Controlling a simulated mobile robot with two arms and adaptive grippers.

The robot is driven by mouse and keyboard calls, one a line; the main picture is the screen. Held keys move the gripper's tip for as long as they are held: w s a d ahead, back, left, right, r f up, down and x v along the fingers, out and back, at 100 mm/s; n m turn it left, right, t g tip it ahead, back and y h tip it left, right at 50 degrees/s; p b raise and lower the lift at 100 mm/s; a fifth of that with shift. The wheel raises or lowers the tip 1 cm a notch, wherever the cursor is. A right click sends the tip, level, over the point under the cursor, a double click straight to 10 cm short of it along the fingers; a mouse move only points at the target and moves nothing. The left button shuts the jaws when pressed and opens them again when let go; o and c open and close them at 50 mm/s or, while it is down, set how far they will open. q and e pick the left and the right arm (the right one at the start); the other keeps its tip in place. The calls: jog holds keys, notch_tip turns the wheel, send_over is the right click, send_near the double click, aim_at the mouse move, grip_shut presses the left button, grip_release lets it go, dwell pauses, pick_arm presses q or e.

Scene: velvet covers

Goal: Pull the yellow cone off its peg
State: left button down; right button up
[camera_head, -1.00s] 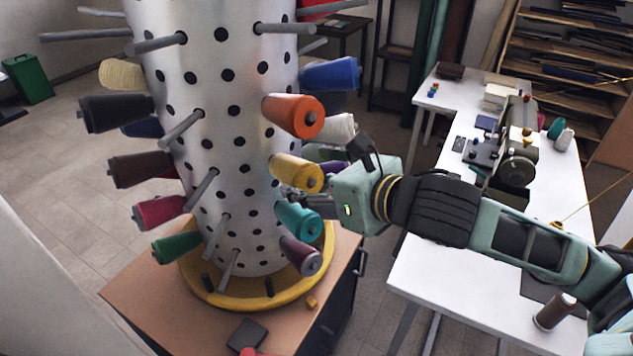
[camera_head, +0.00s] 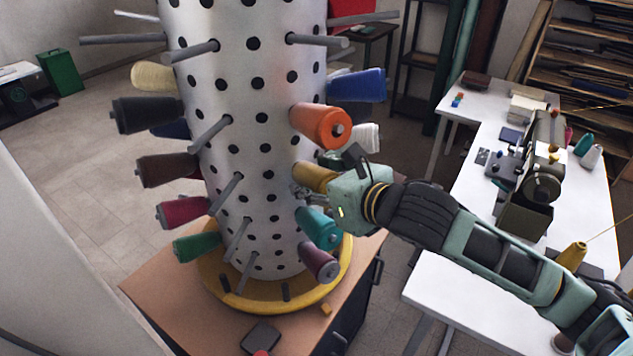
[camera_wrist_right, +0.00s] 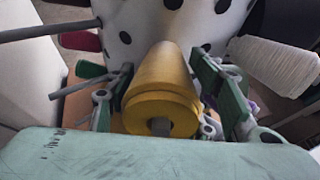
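The yellow cone (camera_head: 313,176) sits on its peg on the right side of the perforated metal drum (camera_head: 255,150). The right wrist view shows the same yellow cone (camera_wrist_right: 160,84) end on, with the peg tip sticking out of its wide near end. My right gripper (camera_head: 318,182) is at the cone, its palm hiding the near end in the head view. In the wrist view its green-padded fingers (camera_wrist_right: 163,98) are spread, one on each side of the cone. They appear open, with no clear grip on it. My left gripper is out of view.
An orange cone (camera_head: 320,125) sits just above, and a teal cone (camera_head: 318,228) and a dark purple cone (camera_head: 320,262) below. A white cone (camera_wrist_right: 275,62) is close on the right. A white table (camera_head: 470,310) lies under my right arm.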

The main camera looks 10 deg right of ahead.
jog(key=c, duration=0.7)
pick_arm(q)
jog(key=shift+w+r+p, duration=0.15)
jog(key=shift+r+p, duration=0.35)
pick_arm(e)
jog(key=shift+s+d+r, duration=0.15)
jog(key=shift+s+r, duration=0.1)
